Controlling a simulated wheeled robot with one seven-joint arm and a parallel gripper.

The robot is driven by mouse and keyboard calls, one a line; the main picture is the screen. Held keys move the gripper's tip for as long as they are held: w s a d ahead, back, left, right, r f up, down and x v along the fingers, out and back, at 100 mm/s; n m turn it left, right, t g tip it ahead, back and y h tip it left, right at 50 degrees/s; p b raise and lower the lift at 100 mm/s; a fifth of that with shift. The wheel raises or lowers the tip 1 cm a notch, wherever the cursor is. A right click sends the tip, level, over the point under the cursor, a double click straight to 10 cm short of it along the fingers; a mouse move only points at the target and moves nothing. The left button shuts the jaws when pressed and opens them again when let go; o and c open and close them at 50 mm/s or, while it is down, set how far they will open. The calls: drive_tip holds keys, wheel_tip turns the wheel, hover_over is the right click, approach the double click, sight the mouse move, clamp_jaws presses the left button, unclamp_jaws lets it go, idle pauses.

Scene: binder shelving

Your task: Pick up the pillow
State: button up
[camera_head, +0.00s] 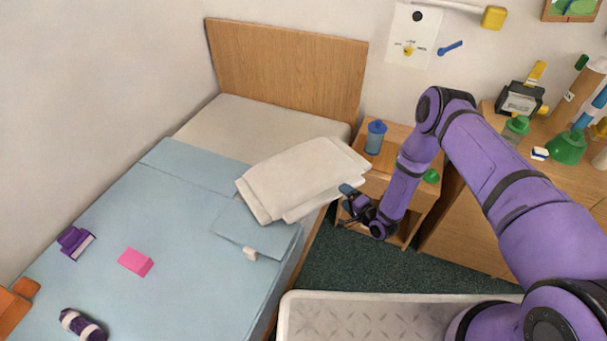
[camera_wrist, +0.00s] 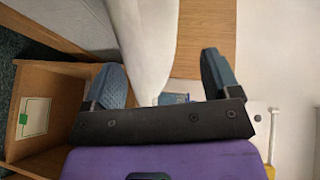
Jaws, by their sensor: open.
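A cream-white pillow (camera_head: 300,178) lies on the bed, over the blue cover near the right edge; part of it overhangs toward the nightstand. My gripper (camera_head: 347,200) is just off the pillow's right end, beside the nightstand. In the wrist view my gripper (camera_wrist: 162,72) is open, with its two blue-grey fingers apart. The pillow's edge (camera_wrist: 150,40) shows between them, nearer the left finger. I cannot tell whether either finger touches it.
A wooden headboard (camera_head: 288,68) stands behind. The nightstand (camera_head: 398,133) bears a blue bottle (camera_head: 375,137). A desk stands at right.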

sight(325, 193)
drive_tip(key=s+f+m, duration=0.1)
drive_tip(key=s+f, duration=0.3)
drive_tip(key=shift+t+y, duration=0.3)
drive_tip(key=x, duration=0.5)
drive_tip(key=shift+a, duration=0.35)
drive_tip(key=shift+r+x, duration=0.15)
drive_tip(key=shift+x, duration=1.2)
drive_tip(key=shift+r+x, duration=0.15)
drive_tip(key=shift+x, duration=1.2)
drive_tip(key=shift+w+d, duration=0.1)
drive_tip(key=shift+w, duration=0.1)
clamp_jaws()
